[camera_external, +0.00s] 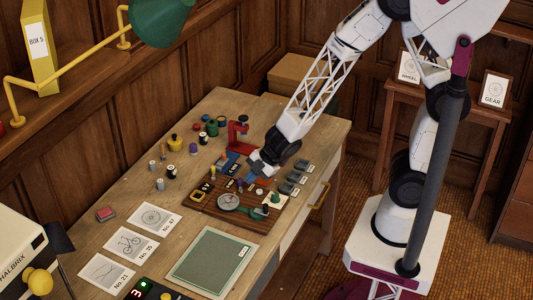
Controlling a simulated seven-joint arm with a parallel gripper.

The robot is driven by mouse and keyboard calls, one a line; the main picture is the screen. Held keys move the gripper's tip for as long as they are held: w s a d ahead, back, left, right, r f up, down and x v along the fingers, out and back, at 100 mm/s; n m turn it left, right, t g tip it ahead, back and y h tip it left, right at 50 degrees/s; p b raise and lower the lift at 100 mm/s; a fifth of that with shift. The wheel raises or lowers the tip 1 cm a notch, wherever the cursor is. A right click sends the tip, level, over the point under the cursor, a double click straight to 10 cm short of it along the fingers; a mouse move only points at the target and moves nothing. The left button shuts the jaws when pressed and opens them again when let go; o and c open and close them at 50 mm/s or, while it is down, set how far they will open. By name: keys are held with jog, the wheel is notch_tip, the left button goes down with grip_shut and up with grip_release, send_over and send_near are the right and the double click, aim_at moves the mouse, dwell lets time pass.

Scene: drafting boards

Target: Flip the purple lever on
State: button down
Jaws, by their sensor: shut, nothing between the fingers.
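A dark wooden board (238,221) with several small fittings lies on the drafting table. A small upright purple piece (239,184) stands near the middle of the board and appears to be the purple lever; it is too small to tell which way it is set. My gripper (254,172) is low over the back of the board, just behind and to the right of that piece. It is shut and empty. The gripper hides part of the board's back edge, and I cannot tell whether it touches anything.
A grey round dial (228,201) and a green fitting (276,198) are on the board. A red clamp-like piece (238,134) and several small spools stand behind it. Grey blocks (292,182) lie to the right. A green mat (212,258) and paper cards are in front.

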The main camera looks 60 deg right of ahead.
jog(key=shift+s+d, duration=0.55)
jog(key=shift+d, duration=0.35)
jog(key=shift+s+d, duration=0.55)
jog(key=shift+d, duration=0.3)
jog(key=d+r, duration=0.5)
jog(key=r, duration=0.3)
jog(key=shift+w+d, duration=0.3)
jog(key=shift+d, duration=0.1)
